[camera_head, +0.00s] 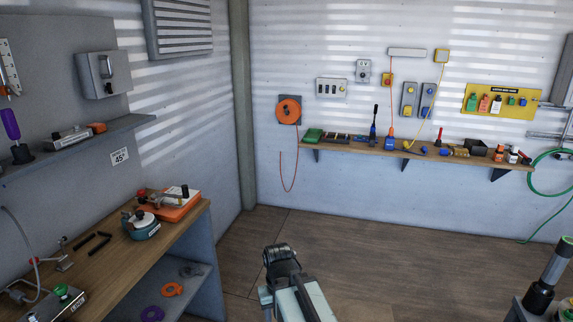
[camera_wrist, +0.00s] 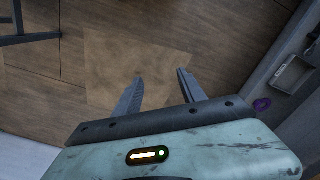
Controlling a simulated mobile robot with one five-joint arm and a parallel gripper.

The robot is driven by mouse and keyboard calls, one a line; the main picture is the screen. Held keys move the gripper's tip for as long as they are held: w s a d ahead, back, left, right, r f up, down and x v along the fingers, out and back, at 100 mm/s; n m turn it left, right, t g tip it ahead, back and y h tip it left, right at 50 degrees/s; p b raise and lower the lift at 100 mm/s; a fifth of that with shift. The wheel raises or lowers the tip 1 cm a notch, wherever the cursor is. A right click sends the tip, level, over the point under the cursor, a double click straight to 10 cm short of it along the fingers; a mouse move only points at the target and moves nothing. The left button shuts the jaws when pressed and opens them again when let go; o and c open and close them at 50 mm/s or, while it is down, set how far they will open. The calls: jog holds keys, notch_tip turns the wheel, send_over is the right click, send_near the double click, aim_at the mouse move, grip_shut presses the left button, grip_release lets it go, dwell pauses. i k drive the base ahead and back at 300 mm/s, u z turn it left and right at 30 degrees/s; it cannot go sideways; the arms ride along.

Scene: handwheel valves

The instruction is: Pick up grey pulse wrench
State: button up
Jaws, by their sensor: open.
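My gripper (camera_wrist: 160,76) is open and empty in the wrist view, its two dark fingers apart above bare wooden floor. In the head view my arm shows at the bottom middle, and I cannot make out the fingertips there. I cannot single out a grey pulse wrench for certain. An upright dark and grey tool with a green ring (camera_head: 549,272) stands at the lower right edge of the head view, partly cut off. A small grey object (camera_head: 193,270) lies on the shelf under the left workbench, too small to identify. My gripper touches neither.
The wooden workbench (camera_head: 172,232) at left holds an orange case (camera_head: 182,208) and a teal round device (camera_head: 141,228). A purple ring (camera_head: 152,313) and an orange ring (camera_head: 173,289) lie below. A wall shelf (camera_head: 350,149) holds several tools. The middle floor is clear.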

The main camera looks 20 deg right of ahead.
aim_at(562, 254)
jog(key=z, duration=2.2)
